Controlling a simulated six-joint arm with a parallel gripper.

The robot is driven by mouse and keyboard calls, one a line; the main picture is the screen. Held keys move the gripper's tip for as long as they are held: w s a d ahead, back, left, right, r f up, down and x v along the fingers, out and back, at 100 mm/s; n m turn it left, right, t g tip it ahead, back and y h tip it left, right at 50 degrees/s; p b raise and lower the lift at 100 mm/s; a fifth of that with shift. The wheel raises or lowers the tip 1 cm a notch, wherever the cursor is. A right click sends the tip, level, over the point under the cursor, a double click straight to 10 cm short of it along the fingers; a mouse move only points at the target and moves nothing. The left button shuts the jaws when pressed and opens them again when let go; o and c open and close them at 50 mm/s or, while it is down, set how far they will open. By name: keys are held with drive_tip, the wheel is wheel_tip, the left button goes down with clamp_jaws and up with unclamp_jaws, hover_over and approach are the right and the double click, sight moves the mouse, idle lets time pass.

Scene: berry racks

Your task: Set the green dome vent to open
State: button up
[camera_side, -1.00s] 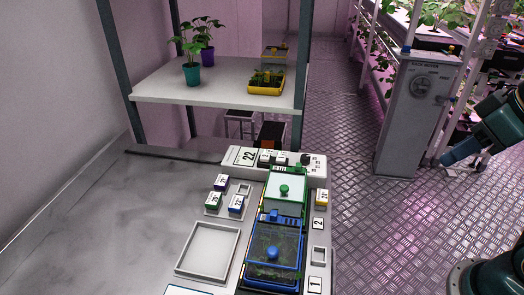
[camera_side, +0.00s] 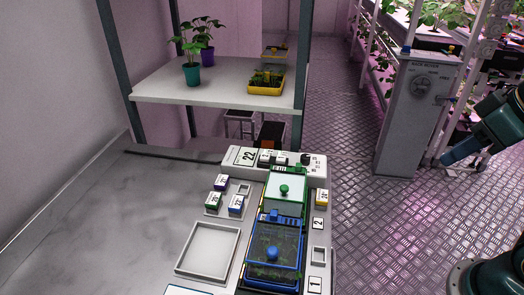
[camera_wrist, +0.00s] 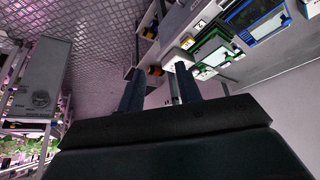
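The green dome (camera_side: 286,190) is a green-framed box with a pale top and a green knob, at the far end of the bench rack in the side view. It also shows upside down in the wrist view (camera_wrist: 210,50). Its vent is too small to tell its setting. My gripper (camera_wrist: 160,78) has its two dark fingers apart with nothing between them. In the side view, my gripper (camera_side: 452,156) is at the right edge, over the floor and well away from the dome.
A blue dome (camera_side: 275,245) with a blue knob stands nearer, beside the green one. A white control panel (camera_side: 240,157) marked 22 lies behind. An empty tray (camera_side: 181,268) and small labelled blocks (camera_side: 213,202) are to the left. A grey cabinet (camera_side: 408,125) stands on the floor.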

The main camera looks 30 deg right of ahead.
drive_tip(key=w+a+r+m+g, duration=0.2)
drive_tip(key=w+r, duration=0.2)
drive_tip(key=w, duration=0.3)
drive_tip(key=m+g, duration=0.4)
drive_tip(key=m, duration=0.3)
hover_over(299, 164)
drive_tip(key=shift+a+f, duration=0.1)
drive_tip(key=shift+f, duration=1.85)
drive_tip(key=shift+f, duration=0.1)
wheel_tip(299, 164, down, 14)
drive_tip(key=shift+r, duration=0.2)
clamp_jaws()
